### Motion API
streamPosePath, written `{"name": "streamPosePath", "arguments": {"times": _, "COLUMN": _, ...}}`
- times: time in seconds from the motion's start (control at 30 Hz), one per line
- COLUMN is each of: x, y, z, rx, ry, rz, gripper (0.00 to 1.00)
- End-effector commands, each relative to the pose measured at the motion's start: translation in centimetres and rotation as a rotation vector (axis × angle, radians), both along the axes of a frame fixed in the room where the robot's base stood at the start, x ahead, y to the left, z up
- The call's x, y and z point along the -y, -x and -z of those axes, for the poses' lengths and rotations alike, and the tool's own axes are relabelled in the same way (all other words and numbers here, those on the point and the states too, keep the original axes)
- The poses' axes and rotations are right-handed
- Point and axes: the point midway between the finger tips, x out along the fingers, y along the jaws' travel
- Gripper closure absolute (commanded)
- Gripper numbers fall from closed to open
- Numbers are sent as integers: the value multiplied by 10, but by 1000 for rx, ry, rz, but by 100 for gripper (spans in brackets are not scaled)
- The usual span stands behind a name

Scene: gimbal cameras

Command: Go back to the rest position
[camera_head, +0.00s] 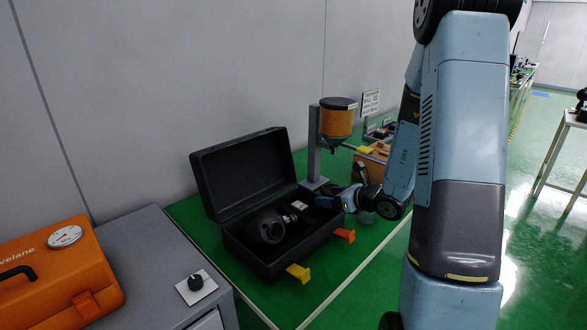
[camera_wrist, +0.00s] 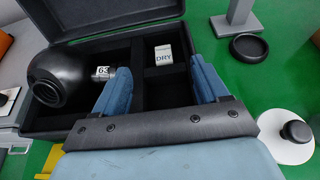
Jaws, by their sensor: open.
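My gripper (camera_wrist: 160,80) is open, its two blue fingers spread over the black case (camera_wrist: 105,17), with nothing between them. In the head view my gripper (camera_head: 327,202) is at the right side of the open case (camera_head: 240,172), low over its rim. A dark round gimbal camera (camera_wrist: 62,75) with a label reading 63 lies in the left compartment, left of the fingers. It also shows in the head view (camera_head: 268,227). A small white packet marked DRY (camera_wrist: 164,54) lies in the case beyond the fingertips.
The case stands on a green table (camera_head: 189,215) with its lid raised and yellow and orange latches at the front. An amber hopper (camera_head: 337,121) on a grey post stands behind. A wooden box (camera_head: 369,166) is to its right. An orange case (camera_head: 55,275) sits at left.

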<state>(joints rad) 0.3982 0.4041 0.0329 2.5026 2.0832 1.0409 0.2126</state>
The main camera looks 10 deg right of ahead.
Motion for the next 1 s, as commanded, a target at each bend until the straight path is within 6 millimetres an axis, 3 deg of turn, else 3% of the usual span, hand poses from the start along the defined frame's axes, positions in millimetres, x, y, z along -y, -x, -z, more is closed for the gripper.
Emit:
{"name": "streamPosePath", "arguments": {"times": 0.17, "x": -17, "y": 7, "z": -20, "rx": 40, "ry": 49, "rz": -94, "gripper": 26}}
{"name": "streamPosePath", "arguments": {"times": 0.27, "x": -38, "y": 19, "z": -42, "rx": 89, "ry": 116, "rz": -221, "gripper": 26}}
{"name": "streamPosePath", "arguments": {"times": 0.4, "x": -69, "y": 44, "z": -74, "rx": 170, "ry": 241, "rz": -428, "gripper": 26}}
{"name": "streamPosePath", "arguments": {"times": 0.6, "x": -99, "y": 88, "z": -108, "rx": 281, "ry": 441, "rz": -707, "gripper": 26}}
{"name": "streamPosePath", "arguments": {"times": 0.8, "x": -114, "y": 134, "z": -134, "rx": 385, "ry": 666, "rz": -966, "gripper": 26}}
{"name": "streamPosePath", "arguments": {"times": 1.0, "x": -114, "y": 178, "z": -152, "rx": 477, "ry": 915, "rz": -1204, "gripper": 26}}
